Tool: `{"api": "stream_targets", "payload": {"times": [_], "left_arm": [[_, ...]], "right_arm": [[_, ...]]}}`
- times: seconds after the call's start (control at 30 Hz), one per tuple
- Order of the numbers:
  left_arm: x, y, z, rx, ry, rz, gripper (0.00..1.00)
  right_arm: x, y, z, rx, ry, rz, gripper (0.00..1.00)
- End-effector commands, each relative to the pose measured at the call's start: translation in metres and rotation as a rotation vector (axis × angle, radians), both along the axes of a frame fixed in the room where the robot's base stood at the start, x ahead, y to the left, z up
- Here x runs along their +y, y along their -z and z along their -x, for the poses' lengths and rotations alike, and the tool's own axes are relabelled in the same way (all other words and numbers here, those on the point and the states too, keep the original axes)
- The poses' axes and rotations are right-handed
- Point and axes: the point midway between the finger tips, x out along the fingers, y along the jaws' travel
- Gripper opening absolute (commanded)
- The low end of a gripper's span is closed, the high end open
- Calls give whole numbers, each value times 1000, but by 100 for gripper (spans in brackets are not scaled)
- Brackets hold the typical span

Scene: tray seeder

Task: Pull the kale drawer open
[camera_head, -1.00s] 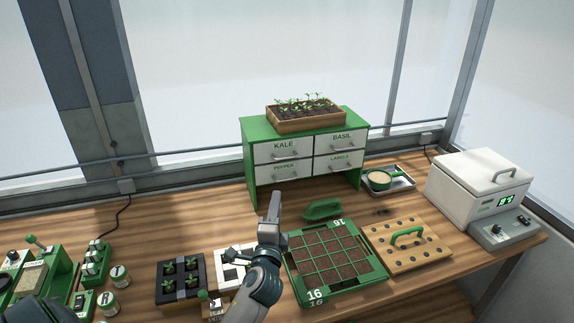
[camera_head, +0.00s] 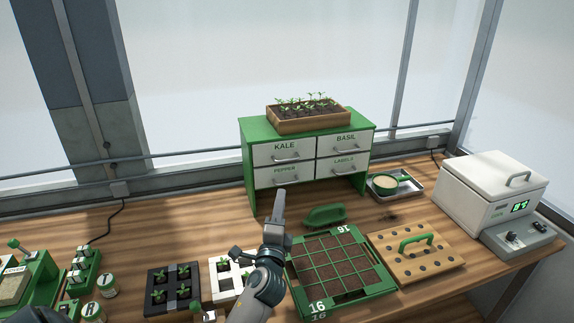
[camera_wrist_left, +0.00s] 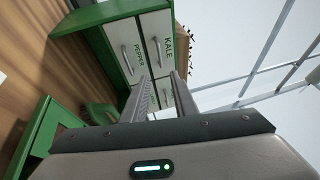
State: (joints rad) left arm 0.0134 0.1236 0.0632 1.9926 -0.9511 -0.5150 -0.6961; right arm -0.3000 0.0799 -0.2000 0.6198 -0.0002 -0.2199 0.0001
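The kale drawer (camera_head: 268,151) is the upper left white drawer of a green cabinet (camera_head: 247,133). It is shut, flush with the drawers around it, and has a grey bar handle (camera_head: 287,159). The wrist view shows the kale drawer (camera_wrist_left: 158,30) turned sideways, with its handle near the finger side. My left gripper (camera_head: 279,207) is in front of and below the cabinet, over the bench, apart from the handle. In the wrist view its two fingers (camera_wrist_left: 164,93) stand apart with nothing between them. My right gripper is out of view.
A wooden box of seedlings (camera_head: 311,124) stands on the cabinet. A green scoop-like tool (camera_head: 325,215), a seed tray (camera_head: 297,262) and a pegboard plate with a green handle (camera_head: 440,264) lie in front. A white heater box (camera_head: 470,190) stands right.

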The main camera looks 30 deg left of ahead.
Motion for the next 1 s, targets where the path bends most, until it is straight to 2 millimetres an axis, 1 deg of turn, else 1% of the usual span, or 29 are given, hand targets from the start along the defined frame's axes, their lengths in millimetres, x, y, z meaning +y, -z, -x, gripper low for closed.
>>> {"api": "stream_targets", "payload": {"times": [0.17, 0.27, 0.53, 0.8, 1.0], "left_arm": [[9, -6, -16, 0, -1, 0, 26], [15, -9, -30, 0, 0, -1, 26], [37, -17, -72, 1, -2, 1, 26], [58, -23, -114, 0, -3, 0, 26], [69, -26, -137, -1, -1, 1, 26]], "right_arm": [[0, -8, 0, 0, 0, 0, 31], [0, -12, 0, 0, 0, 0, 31], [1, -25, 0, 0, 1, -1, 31], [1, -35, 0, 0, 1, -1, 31], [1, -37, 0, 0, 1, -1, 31]]}}
